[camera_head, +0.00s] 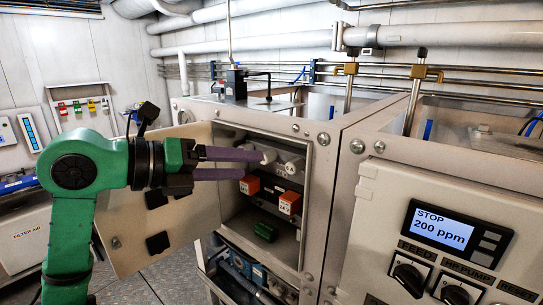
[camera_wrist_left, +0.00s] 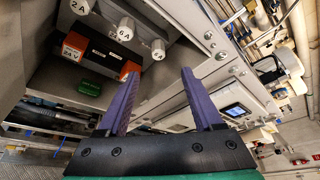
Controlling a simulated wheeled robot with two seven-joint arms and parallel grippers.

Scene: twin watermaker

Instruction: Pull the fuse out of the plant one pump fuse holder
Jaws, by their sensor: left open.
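White round fuse holder caps sit in a row in the open cabinet, one (camera_head: 269,157) close to my fingertips and another (camera_head: 295,165) to its right. In the left wrist view they read 2 A (camera_wrist_left: 80,6), 6 A (camera_wrist_left: 125,28) and 6 A (camera_wrist_left: 158,48). I cannot tell from a label which is the plant one pump holder. My left gripper (camera_head: 254,164) is open, its purple fingers reaching into the cabinet mouth. In the wrist view its fingers (camera_wrist_left: 160,73) are apart and empty, with the caps above and left of the fingertips. My right gripper is not in view.
Orange relays (camera_head: 289,203) and a green block (camera_head: 265,231) sit below the caps. The cabinet door (camera_head: 130,235) hangs open at the left, behind my left arm. The cabinet's right frame (camera_head: 325,200) bounds the opening. A control panel with a display (camera_head: 445,229) stands at right.

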